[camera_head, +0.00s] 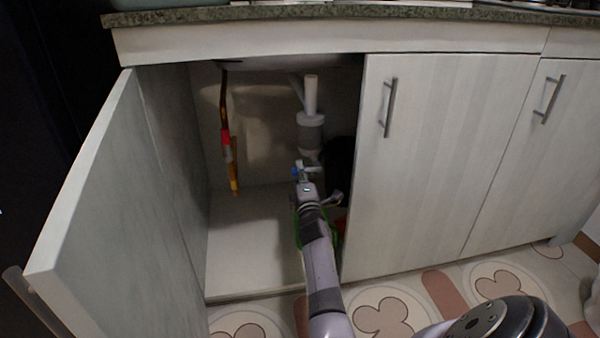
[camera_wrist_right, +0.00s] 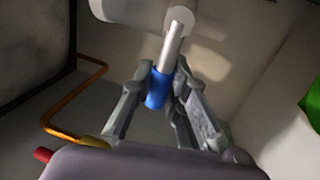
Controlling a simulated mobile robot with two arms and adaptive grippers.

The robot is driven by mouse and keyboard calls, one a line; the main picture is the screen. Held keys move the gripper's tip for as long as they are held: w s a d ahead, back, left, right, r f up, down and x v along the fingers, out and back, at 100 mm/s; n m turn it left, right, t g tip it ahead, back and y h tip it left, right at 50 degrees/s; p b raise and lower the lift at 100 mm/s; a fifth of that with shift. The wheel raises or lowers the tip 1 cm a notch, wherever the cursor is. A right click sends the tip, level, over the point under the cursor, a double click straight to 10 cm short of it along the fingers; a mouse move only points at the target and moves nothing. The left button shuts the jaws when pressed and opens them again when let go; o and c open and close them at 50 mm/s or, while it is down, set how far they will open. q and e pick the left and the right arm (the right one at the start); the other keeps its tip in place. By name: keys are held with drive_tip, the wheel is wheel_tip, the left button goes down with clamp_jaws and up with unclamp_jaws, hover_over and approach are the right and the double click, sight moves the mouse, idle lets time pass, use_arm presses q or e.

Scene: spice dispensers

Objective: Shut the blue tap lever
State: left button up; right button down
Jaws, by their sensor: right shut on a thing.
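The blue tap lever (camera_head: 295,171) is inside the open under-sink cabinet, below the white drain pipe. In the right wrist view the blue lever (camera_wrist_right: 157,88) sits between the fingertips, with a grey metal stem (camera_wrist_right: 174,45) running up from it. My right gripper (camera_head: 304,168) reaches into the cabinet and is shut on the blue lever; its fingers also show in the right wrist view (camera_wrist_right: 161,82). The arm and gripper hide part of the tap in the head view. My left gripper is not in view.
The cabinet's left door (camera_head: 105,200) stands open; the right door (camera_head: 440,150) is closed beside my arm. A white drain pipe (camera_head: 311,132) hangs above the gripper. A red and yellow pipe (camera_head: 227,143) runs along the back left. The cabinet floor (camera_head: 245,245) is clear at left.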

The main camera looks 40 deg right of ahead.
drive_tip(key=shift+f, duration=0.2)
drive_tip(key=c, duration=1.5)
unclamp_jaws()
drive_tip(key=shift+c, duration=0.2)
drive_tip(key=shift+s+a, duration=0.1)
drive_tip(key=v, duration=1.1)
drive_tip(key=shift+s+a+f, duration=0.15)
drive_tip(key=shift+s+a, duration=0.05)
drive_tip(key=shift+s, duration=0.1)
